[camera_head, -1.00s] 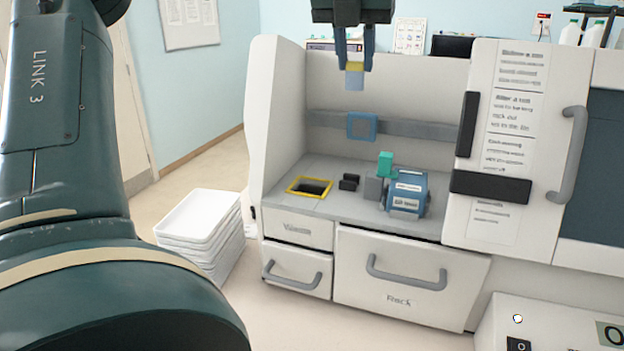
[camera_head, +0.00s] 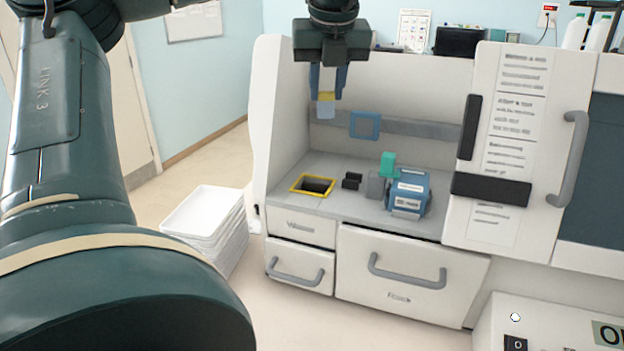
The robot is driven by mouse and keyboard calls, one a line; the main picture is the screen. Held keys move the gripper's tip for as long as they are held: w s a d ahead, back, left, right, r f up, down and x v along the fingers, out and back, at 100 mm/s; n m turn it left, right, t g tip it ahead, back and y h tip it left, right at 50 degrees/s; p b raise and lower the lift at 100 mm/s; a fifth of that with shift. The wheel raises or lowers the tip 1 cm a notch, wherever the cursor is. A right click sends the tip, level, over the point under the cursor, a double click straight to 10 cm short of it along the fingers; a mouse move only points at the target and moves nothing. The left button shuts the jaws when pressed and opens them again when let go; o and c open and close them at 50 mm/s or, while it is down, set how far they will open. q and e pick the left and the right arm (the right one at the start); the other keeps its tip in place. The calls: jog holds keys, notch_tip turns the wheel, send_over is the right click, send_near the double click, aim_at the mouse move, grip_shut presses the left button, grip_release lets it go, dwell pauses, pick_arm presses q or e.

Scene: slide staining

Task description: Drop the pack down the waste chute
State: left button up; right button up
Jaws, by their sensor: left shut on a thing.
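The pack (camera_head: 326,109) is a small pale blue-grey piece with a yellow top band. My left gripper (camera_head: 327,93) is shut on it, fingers pointing down, and holds it upright in the air inside the open cabinet. The waste chute (camera_head: 313,186) is a dark square opening with a yellow rim in the cabinet's worktop, at its left front. The pack hangs well above the worktop and shows almost straight above the chute in the picture; its depth relative to the opening is hard to tell. My right gripper is not in view.
Right of the chute are small black blocks (camera_head: 351,181), a grey block and a blue device (camera_head: 409,193) with a green top. A blue square frame (camera_head: 365,125) is on the back wall. The cabinet's sliding door (camera_head: 510,150) stands at right. White trays (camera_head: 205,222) are stacked at left.

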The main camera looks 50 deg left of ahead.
pick_arm(q)
notch_tip(320, 180, down, 9)
jog(key=s+a+n+g+p, duration=0.1)
jog(key=s+a+n, duration=0.1)
jog(key=n, duration=0.1)
jog(key=shift+s+n+y, duration=0.15)
jog(key=shift+n+y, duration=0.15)
jog(key=shift+n, duration=0.1)
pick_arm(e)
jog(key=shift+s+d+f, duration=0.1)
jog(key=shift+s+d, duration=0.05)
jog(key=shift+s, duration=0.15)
pick_arm(q)
jog(key=o, duration=1.1)
jog(key=shift+c, duration=0.2)
jog(key=shift+r, duration=0.1)
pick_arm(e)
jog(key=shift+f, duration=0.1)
pick_arm(q)
jog(key=b+v, duration=0.2)
jog(key=v, duration=1.1)
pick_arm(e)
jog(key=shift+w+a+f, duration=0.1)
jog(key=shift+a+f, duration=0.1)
